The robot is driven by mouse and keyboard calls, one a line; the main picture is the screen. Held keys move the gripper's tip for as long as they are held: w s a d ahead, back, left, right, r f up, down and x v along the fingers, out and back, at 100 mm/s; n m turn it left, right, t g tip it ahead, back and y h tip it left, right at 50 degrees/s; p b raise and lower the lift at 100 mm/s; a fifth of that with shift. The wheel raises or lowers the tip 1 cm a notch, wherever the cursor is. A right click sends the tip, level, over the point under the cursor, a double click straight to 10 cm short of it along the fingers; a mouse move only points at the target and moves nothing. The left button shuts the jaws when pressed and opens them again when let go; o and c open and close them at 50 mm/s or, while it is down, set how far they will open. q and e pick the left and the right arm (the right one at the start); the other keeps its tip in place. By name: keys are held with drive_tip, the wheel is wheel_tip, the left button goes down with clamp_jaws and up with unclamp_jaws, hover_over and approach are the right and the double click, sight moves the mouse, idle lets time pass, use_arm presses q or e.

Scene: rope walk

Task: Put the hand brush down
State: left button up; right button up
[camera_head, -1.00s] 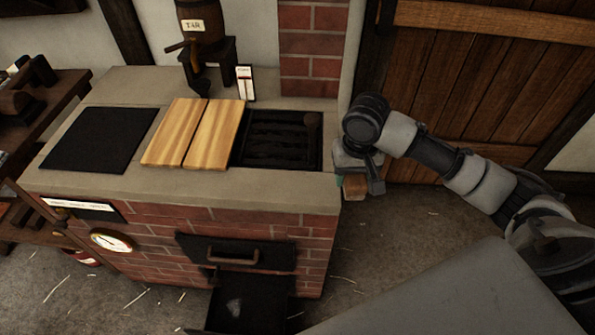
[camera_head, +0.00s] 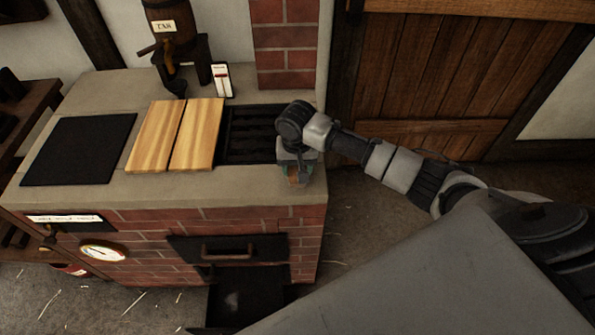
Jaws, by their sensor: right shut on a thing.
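My right gripper (camera_head: 297,172) is at the right end of the brick stove's top, over or just in front of its front right corner. It is shut on the hand brush (camera_head: 294,178), of which only a small brown and greenish part shows below the jaws. The rest of the brush is hidden by the gripper and wrist. I cannot tell whether the brush touches the stove top. My left gripper is not in view.
The brick stove (camera_head: 150,190) has a dark grate (camera_head: 250,135), two wooden boards (camera_head: 175,135) and a black plate (camera_head: 80,150) on top. A tar barrel (camera_head: 172,30) and a small white gauge card (camera_head: 222,80) stand behind. An open drawer (camera_head: 240,300) juts out below.

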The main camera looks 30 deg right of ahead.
drive_tip(key=shift+f, duration=1.35)
drive_tip(key=o, duration=1.2)
drive_tip(key=shift+f, duration=0.15)
wheel_tip(320, 180, up, 12)
drive_tip(key=shift+s+a+r, duration=0.1)
drive_tip(key=shift+s+r, duration=0.05)
